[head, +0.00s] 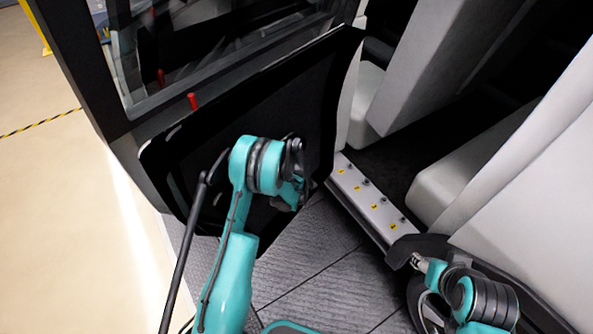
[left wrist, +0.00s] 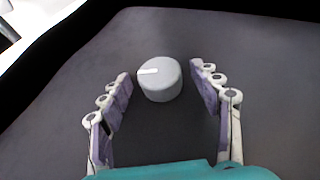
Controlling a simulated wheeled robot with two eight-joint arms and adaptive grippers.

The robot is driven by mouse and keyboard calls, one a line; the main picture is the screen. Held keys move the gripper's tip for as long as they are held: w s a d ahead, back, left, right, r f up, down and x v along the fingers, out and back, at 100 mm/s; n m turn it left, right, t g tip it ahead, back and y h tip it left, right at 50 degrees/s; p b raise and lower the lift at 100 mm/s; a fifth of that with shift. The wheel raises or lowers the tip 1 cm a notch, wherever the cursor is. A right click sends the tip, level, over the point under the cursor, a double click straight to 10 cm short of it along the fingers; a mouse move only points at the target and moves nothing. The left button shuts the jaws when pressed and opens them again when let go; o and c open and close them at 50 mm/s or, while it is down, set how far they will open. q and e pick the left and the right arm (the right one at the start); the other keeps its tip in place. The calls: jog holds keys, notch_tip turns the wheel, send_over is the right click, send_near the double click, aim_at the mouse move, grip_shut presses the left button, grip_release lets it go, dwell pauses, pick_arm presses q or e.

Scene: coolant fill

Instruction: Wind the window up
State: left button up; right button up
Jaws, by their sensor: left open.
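A grey round knob (left wrist: 160,80) with a white mark on top stands out from the dark door panel in the left wrist view. My left gripper (left wrist: 161,74) is open, with one finger on each side of the knob and a gap on both sides. In the head view my left gripper (head: 294,178) is at the black door panel (head: 300,95), and the arm hides the knob. The window (head: 185,55) is in the door frame above the panel; how high its glass stands I cannot tell. My right gripper (head: 419,263) is low at the right, too small to read.
Light grey seats (head: 425,65) stand to the right beyond the door. A sill (head: 372,203) with yellow labels runs along the floor edge. Red pins (head: 193,101) stick up at the window's lower edge. Open pale floor (head: 40,170) lies at the left.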

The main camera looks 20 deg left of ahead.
pick_arm(q)
jog(key=v, duration=1.1)
